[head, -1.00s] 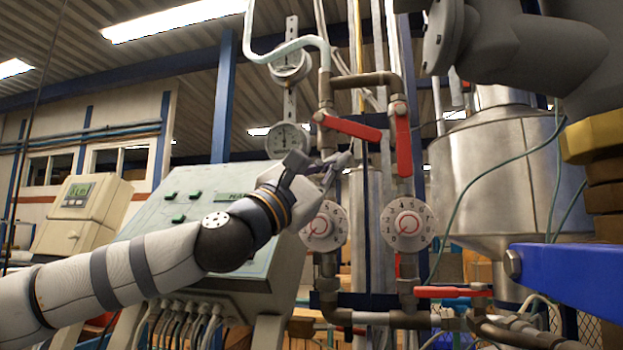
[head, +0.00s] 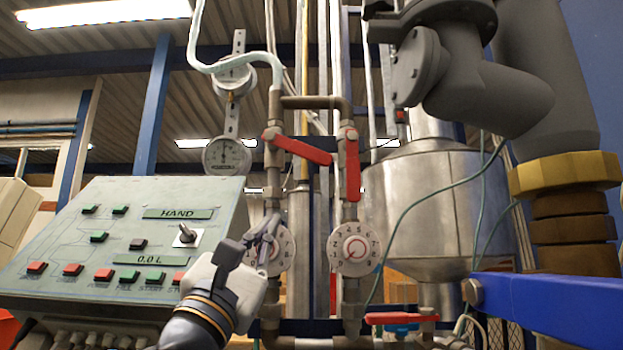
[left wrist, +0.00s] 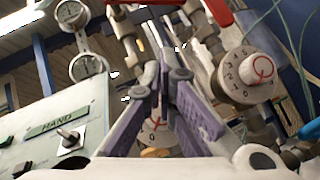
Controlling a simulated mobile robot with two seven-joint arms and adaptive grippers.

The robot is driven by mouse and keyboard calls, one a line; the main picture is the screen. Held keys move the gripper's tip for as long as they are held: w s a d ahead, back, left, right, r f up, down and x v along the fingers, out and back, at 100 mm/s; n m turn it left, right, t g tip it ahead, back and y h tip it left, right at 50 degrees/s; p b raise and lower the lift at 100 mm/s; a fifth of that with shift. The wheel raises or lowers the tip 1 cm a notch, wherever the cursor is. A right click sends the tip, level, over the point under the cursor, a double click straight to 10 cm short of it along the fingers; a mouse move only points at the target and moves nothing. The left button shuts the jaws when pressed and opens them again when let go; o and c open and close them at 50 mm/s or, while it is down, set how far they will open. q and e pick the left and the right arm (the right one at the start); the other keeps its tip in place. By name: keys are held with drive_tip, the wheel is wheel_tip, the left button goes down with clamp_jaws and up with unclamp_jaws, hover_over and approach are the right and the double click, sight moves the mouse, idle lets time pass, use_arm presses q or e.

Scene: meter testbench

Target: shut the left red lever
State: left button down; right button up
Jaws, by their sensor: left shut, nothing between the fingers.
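The left red lever (head: 303,150) sits on the upper left pipe. It slants down to the right from its pivot, across the gap between the two pipes. My left gripper (head: 268,236) is below it, apart from it, in front of the left white dial (head: 284,250) and partly covering it. The gripper is shut and empty. In the left wrist view its purple fingers (left wrist: 163,88) meet in front of the left pipe. A red lever end (left wrist: 218,10) shows at the top there; I cannot tell which lever. My right gripper is not in view.
A second red lever (head: 352,170) hangs straight down on the right pipe, above the right dial (head: 354,249). A lower red lever (head: 395,318) lies level. A control panel (head: 130,240) stands at left. A blue beam (head: 550,303) and steel tank (head: 425,210) are at right.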

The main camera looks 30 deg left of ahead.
sight(297, 148)
use_arm(q)
drive_tip(key=s+d+r+p+x, duration=0.1)
drive_tip(key=p+x, duration=0.1)
drive_tip(key=x, duration=1)
drive_tip(key=shift+d+r, duration=0.45)
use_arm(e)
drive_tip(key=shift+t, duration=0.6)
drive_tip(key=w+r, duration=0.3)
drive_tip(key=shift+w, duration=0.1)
